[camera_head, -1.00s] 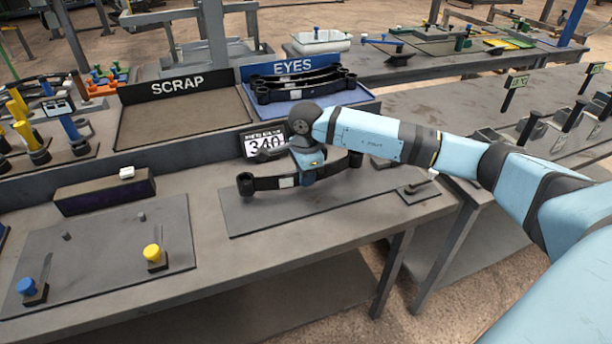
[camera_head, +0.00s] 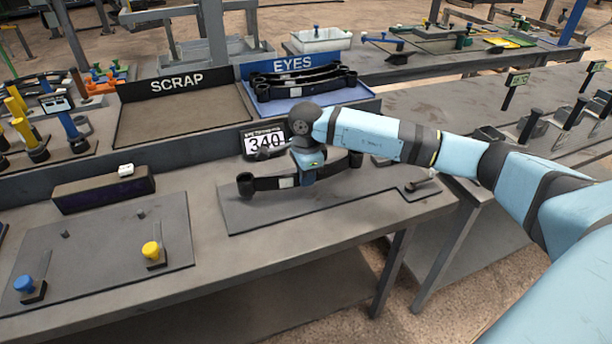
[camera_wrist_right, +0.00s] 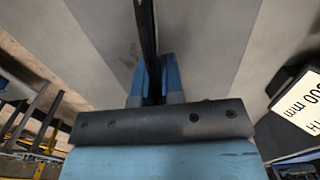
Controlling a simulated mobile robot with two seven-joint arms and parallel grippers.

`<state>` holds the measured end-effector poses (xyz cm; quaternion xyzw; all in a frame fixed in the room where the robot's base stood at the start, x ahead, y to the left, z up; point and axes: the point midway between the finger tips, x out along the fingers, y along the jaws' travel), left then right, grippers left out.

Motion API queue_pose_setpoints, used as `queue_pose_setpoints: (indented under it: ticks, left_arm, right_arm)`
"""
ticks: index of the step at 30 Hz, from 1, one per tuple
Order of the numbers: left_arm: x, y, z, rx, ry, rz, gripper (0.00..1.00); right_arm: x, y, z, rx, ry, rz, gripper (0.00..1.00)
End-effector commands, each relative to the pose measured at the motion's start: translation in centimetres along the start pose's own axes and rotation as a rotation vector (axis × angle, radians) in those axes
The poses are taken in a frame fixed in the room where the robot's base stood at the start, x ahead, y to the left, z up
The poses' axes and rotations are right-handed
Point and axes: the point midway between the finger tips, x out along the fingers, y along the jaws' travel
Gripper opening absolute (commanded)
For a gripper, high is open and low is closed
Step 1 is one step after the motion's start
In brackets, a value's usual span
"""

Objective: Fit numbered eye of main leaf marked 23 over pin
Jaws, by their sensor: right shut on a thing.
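A long black main leaf (camera_head: 268,183) with a rolled eye (camera_head: 245,184) at its left end lies along the grey plate (camera_head: 250,214) on the bench. It carries a small white label whose number is too small to read. My right gripper (camera_head: 308,176) is shut on the leaf near its middle. In the right wrist view the dark leaf (camera_wrist_right: 146,35) stands edge-on between the blue fingers (camera_wrist_right: 154,82). No pin shows at the left eye, and I cannot tell whether the eye is around one. My left gripper is out of view.
A 340 display (camera_head: 264,141) stands behind the leaf. Behind it are a SCRAP tray (camera_head: 180,125) and a blue EYES tray (camera_head: 290,103) holding black leaves. On the left, another plate (camera_head: 105,255) has two small pins, a yellow knob (camera_head: 151,250) and a blue knob (camera_head: 24,285).

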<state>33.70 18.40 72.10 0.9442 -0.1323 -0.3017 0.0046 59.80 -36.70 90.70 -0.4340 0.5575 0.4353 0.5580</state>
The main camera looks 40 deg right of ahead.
Motion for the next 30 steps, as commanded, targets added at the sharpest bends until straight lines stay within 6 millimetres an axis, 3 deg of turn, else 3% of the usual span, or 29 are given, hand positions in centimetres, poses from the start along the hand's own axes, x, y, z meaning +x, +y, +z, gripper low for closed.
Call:
queue_pose_setpoints:
  ticks: [30]
  left_arm:
    - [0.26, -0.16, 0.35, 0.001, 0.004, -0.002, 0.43]
  right_arm:
    - [0.65, -0.10, 0.01, 0.000, -0.002, -0.004, 0.00]
